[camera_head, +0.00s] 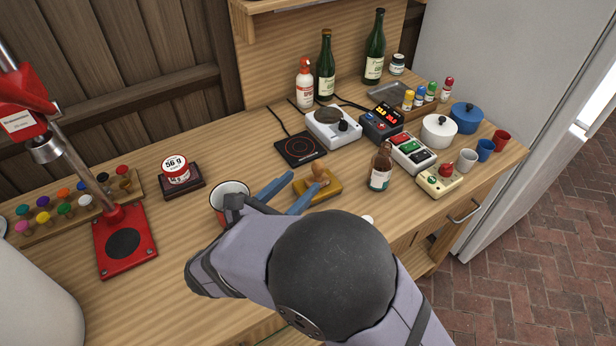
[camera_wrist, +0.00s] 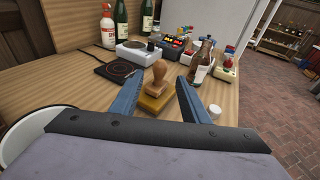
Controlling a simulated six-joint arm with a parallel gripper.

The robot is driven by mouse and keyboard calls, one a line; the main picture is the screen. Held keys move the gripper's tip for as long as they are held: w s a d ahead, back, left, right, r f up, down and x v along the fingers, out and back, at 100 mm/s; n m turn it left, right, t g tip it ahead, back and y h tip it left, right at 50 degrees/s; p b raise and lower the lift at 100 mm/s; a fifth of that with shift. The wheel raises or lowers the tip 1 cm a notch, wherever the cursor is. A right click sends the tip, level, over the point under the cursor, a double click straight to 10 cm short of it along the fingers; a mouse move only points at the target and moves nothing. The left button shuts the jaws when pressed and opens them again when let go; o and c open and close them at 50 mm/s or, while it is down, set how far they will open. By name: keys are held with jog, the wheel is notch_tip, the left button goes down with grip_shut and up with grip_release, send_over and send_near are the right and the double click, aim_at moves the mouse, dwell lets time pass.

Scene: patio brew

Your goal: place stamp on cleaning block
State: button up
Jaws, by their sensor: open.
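The wooden stamp (camera_head: 320,174) with a round knob handle stands upright on the yellow cleaning block (camera_head: 327,191) on the counter. In the wrist view the stamp (camera_wrist: 158,82) sits on top of the block (camera_wrist: 157,105), between my fingers. My gripper (camera_head: 290,194) is open, with one blue finger on each side of the stamp and block. In the wrist view my gripper (camera_wrist: 158,97) shows a gap between each finger and the stamp handle. The stamp's underside is hidden.
A white mug (camera_head: 232,190) stands close to my gripper on the left. A brown bottle (camera_head: 380,168) stands to the right, and a small white cap (camera_wrist: 214,111) lies near the right finger. A black hot plate (camera_head: 300,149) and a white scale (camera_head: 333,128) are behind.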

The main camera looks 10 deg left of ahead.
jog(key=shift+v, duration=1.5)
jog(key=d+f+m+g+h, duration=0.1)
jog(key=d+m, duration=0.1)
jog(key=d, duration=0.2)
jog(key=w+d+f+m+g+h, duration=0.1)
jog(key=d+m+g, duration=0.1)
jog(key=d, duration=0.2)
jog(key=d+f+m+g+h, duration=0.1)
jog(key=d+m+g, duration=0.1)
jog(key=d, duration=0.3)
jog(key=shift+w+f, duration=0.35)
jog(key=shift+w, duration=0.05)
jog(key=s+d+f+m+g+y, duration=0.4)
jog(key=d+m, duration=0.4)
jog(key=m, duration=0.5)
jog(key=s+d+f+m+g+y, duration=0.3)
jog(key=s+d+m+g, duration=0.3)
jog(key=m, duration=0.7)
jog(key=shift+s+d+f+y, duration=0.4)
jog(key=shift+s+d+f, duration=0.4)
jog(key=shift+s+d, duration=0.45)
jog(key=shift+r, duration=0.1)
